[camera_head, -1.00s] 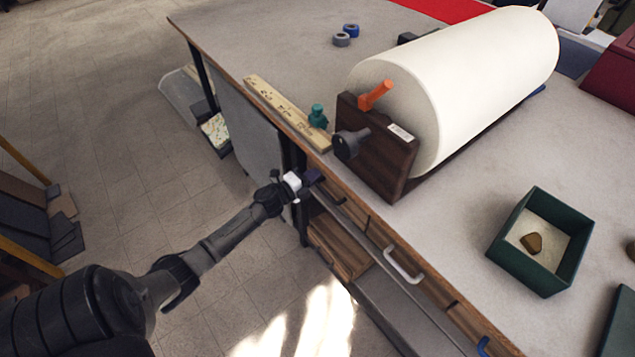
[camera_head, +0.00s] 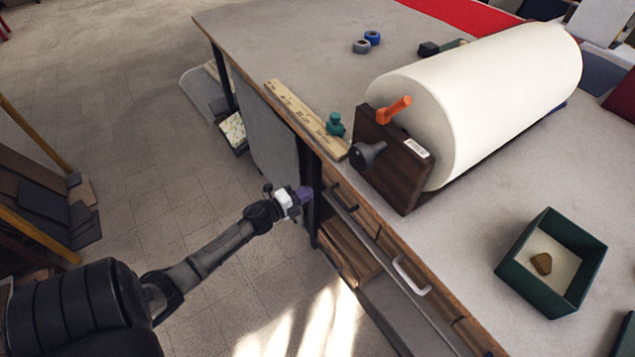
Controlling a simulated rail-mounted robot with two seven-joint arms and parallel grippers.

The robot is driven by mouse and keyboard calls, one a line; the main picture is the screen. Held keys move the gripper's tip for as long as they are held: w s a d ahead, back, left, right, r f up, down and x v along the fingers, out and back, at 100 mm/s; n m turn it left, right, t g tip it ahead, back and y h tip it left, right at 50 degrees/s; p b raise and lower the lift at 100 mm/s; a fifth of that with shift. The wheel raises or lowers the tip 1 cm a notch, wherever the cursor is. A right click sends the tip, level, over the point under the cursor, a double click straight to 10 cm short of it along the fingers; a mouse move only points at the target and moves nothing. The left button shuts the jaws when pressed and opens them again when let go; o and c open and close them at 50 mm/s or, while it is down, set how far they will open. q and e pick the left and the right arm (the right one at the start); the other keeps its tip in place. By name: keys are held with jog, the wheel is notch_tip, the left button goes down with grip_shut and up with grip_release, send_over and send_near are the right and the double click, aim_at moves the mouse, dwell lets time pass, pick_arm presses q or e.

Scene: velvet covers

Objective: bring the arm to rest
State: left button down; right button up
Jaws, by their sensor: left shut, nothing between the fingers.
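My left arm comes in from the lower left. Its gripper (camera_head: 303,194) is shut and empty, in front of the table's front edge and apart from it. The floor shows below the gripper. My right gripper is not in this view.
The table (camera_head: 460,240) carries a large white roll (camera_head: 490,95) in a dark wooden stand (camera_head: 395,165) with an orange handle (camera_head: 394,109). A green box (camera_head: 511,272) holds a brown piece (camera_head: 541,263). A drawer handle (camera_head: 411,277) juts from the table front.

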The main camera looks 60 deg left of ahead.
pick_arm(q)
jog(key=s, duration=0.6)
jog(key=shift+p, duration=0.4)
